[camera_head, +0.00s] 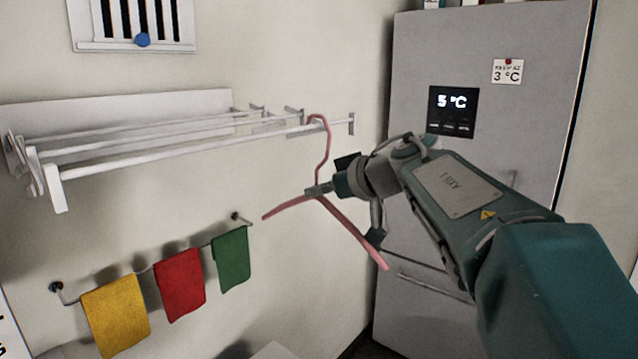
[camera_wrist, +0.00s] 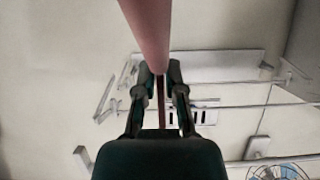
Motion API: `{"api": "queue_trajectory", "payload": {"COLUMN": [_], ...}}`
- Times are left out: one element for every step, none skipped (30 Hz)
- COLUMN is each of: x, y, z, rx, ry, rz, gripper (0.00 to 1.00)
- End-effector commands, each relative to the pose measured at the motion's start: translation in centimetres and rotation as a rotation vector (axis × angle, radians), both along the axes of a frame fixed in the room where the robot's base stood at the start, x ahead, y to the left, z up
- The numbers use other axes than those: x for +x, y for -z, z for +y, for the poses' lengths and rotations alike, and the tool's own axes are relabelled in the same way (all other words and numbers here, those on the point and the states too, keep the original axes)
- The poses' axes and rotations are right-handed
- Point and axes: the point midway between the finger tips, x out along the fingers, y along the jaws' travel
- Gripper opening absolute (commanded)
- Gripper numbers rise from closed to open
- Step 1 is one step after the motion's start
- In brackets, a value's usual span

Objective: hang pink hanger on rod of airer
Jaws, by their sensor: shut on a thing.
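The pink hanger (camera_head: 344,232) is held in my gripper (camera_head: 316,191) at its neck, just below the hook, with its arms sloping down to both sides. Its hook (camera_head: 321,122) is up at the front rod of the white airer (camera_head: 180,148), near the rod's right end. The hook's top appears to be over or right beside the rod; I cannot tell if it rests on it. In the wrist view the hanger (camera_wrist: 150,30) runs in from the top to between the fingers of my gripper (camera_wrist: 160,75), and the airer (camera_wrist: 205,62) is behind.
Below the airer, a wall rail carries a yellow towel (camera_head: 116,315), a red towel (camera_head: 180,284) and a green towel (camera_head: 231,259). A grey fridge (camera_head: 420,60) stands close at the right, behind my arm. A vent (camera_head: 135,22) is above. The airer's left rod span is clear.

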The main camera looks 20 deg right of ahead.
Motion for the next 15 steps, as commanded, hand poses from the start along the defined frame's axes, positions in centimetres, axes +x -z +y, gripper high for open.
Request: {"api": "queue_trajectory", "payload": {"x": [-0.01,-0.01,-0.01,-0.02,-0.01,-0.02,-0.01,-0.01,-0.01,-0.01,-0.01,-0.01,-0.01,-0.01,-0.01], "y": [0.09,0.14,0.17,0.18,0.18,0.18,0.17,0.17,0.17,0.17,0.17,0.17,0.17,0.16,0.16], "z": [-0.01,-0.01,-0.01,-0.01,-0.01,-0.01,-0.01,-0.01,-0.01,-0.01,-0.01,-0.01,-0.01,-0.01,-0.01], "rx": [0.0,0.0,0.0,0.0,0.0,0.0,0.0,0.0,0.0,0.0,0.0,0.001,0.001,0.001,0.001], "ry": [0.0,0.0,0.001,0.001,0.001,0.001,0.001,0.001,0.001,0.001,0.001,0.0,0.0,0.0,0.0], "rz": [0.0,0.0,0.0,0.0,0.0,-0.001,-0.001,-0.001,0.0,-0.001,-0.001,-0.001,-0.001,-0.001,-0.001], "gripper": [0.0,0.0,0.0,0.0,0.0,0.0,0.0,0.0,0.0,0.17,0.31,0.49,0.53,0.53,0.53]}}
